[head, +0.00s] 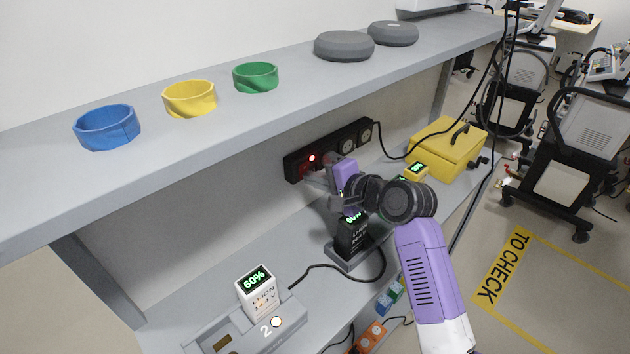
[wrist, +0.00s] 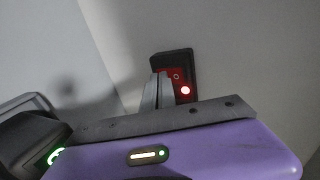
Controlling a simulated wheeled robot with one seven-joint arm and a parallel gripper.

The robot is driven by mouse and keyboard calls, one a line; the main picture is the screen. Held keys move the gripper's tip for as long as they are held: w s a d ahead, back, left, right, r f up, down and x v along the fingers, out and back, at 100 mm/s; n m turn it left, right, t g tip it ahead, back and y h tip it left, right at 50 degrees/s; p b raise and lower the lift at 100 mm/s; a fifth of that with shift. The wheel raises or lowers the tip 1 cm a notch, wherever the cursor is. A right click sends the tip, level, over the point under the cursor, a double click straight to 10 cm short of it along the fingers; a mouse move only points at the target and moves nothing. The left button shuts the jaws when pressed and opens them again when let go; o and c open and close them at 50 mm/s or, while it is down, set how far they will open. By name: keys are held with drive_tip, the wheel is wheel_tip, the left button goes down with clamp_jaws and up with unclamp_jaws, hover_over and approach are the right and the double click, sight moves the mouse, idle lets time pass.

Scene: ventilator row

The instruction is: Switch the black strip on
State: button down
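The black strip (head: 348,140) is fixed along the wall under the upper shelf, with round sockets and a red switch (head: 306,169) at its left end. A red light (head: 312,158) glows beside the switch. In the wrist view, the strip's end (wrist: 188,60) shows the red switch (wrist: 168,74) and the lit red light (wrist: 185,90). My gripper (head: 308,181) is at the strip's left end. In the wrist view its fingertips (wrist: 160,76) are together with nothing between them, overlapping the switch. They hide part of it, and I cannot tell whether they touch it.
The upper shelf (head: 250,119) overhangs the strip and holds blue, yellow and green rings and two grey discs. Below, a white battery (head: 259,290) sits in a charger, a dark battery (head: 353,240) stands in another, and a yellow case (head: 447,150) stands to the right.

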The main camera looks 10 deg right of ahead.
drive_tip(key=shift+r, duration=0.1)
drive_tip(key=shift+r+p, duration=0.8)
drive_tip(key=shift+p, duration=0.15)
drive_tip(key=shift+f, duration=0.1)
